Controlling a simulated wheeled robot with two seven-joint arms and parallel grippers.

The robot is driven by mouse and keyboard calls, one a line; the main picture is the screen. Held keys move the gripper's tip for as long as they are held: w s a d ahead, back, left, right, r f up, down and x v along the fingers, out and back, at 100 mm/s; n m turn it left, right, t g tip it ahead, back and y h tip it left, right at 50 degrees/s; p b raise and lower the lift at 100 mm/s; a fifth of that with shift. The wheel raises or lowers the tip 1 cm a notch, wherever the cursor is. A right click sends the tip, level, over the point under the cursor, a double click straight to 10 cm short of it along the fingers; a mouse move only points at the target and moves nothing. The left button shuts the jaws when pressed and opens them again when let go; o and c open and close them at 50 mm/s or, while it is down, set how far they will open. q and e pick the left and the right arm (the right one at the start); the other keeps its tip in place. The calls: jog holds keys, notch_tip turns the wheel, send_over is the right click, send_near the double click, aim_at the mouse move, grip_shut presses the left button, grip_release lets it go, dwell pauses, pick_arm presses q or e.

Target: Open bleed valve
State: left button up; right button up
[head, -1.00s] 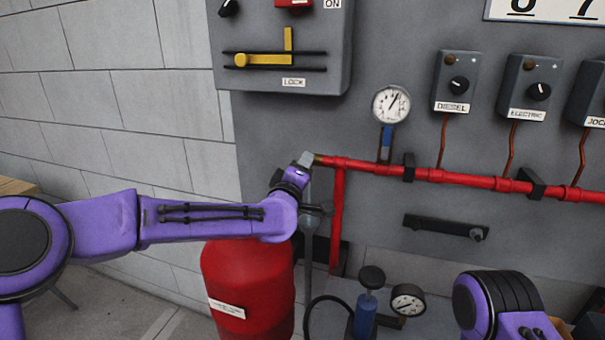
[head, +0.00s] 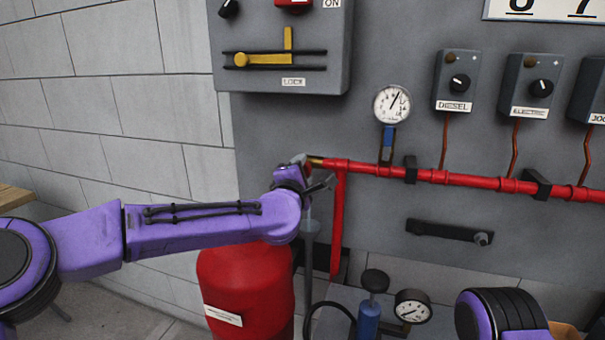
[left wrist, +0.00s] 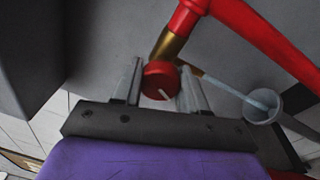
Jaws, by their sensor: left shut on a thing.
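The bleed valve is a red round knob (left wrist: 160,80) with a white line on its face, at the end of a brass fitting (left wrist: 170,45) on the red pipe, seen in the left wrist view. My left gripper (left wrist: 161,84) is shut on this knob, one finger on each side. In the head view, my left gripper (head: 314,173) is at the left end of the red pipe (head: 380,171) and mostly hides the knob. The brass fitting also shows there (head: 316,161). My right gripper is out of view; only part of my right arm shows at the bottom right.
A grey funnel (left wrist: 264,106) with a drain pipe is just beside the gripper. A pressure gauge (head: 392,104) stands above the pipe. A red tank (head: 245,285) is below my left arm. A grey lock box (head: 282,70) hangs above.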

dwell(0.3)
pick_arm(q)
jog(key=o, duration=1)
jog(key=shift+o, duration=0.2)
jog(key=b+v, duration=0.2)
jog(key=v, duration=0.8)
jog(key=shift+s+b, duration=0.3)
jog(key=shift+b, duration=0.1)
jog(key=shift+a, duration=0.1)
